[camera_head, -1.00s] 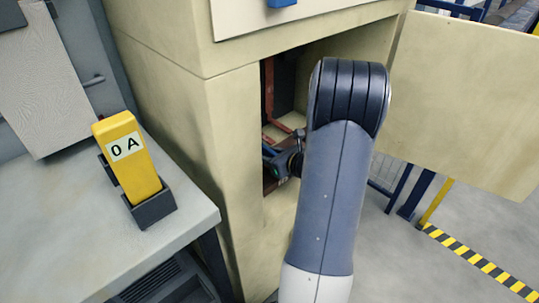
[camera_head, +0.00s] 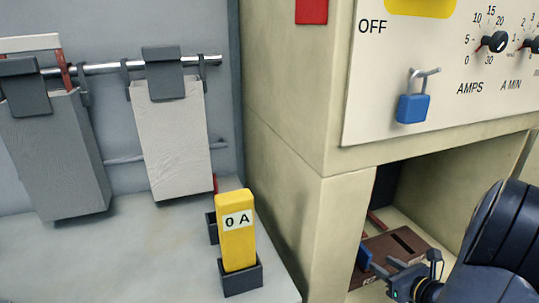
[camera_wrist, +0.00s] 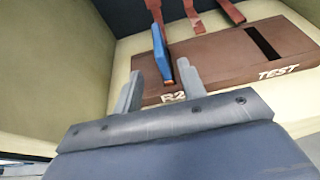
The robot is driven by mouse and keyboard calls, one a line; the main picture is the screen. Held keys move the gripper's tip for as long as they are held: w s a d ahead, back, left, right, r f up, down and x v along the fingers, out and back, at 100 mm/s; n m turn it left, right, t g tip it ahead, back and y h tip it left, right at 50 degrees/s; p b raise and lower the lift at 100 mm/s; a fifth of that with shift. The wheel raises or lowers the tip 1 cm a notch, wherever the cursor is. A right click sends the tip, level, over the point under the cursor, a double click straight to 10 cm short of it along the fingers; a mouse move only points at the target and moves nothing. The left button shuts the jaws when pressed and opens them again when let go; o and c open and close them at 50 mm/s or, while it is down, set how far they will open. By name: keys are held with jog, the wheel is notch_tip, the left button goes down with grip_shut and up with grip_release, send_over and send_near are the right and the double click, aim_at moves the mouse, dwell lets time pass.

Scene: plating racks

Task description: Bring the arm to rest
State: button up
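My gripper (camera_wrist: 160,69) is open in the wrist view, its two grey fingers apart with nothing between them. Just beyond the fingertips, a blue piece with a copper-orange edge (camera_wrist: 160,48) stands upright in a brown block (camera_wrist: 215,57) at the label R2. In the head view my gripper (camera_head: 381,275) is inside the cabinet opening at lower right, close to the blue piece (camera_head: 364,258). Part of my arm fills the lower right corner.
The beige cabinet (camera_head: 285,130) surrounds the opening, and its side wall is close to my gripper. A blue padlock (camera_head: 413,108) hangs on its panel. A yellow "0 A" block (camera_head: 237,250) stands in a dark holder on the grey bench (camera_head: 110,265). Grey plates hang from a rail (camera_head: 105,67).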

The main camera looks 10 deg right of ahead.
aim_at(362, 245)
jog(key=shift+w, duration=0.1)
jog(key=b+x, duration=0.2)
jog(key=x, duration=0.9)
jog(key=shift+f, duration=0.1)
jog(key=shift+r+p, duration=0.7)
jog(key=shift+p, duration=0.1)
jog(key=shift+s+r+p, duration=0.2)
jog(key=shift+r+p, duration=0.35)
jog(key=shift+r, duration=0.05)
jog(key=shift+f, duration=0.15)
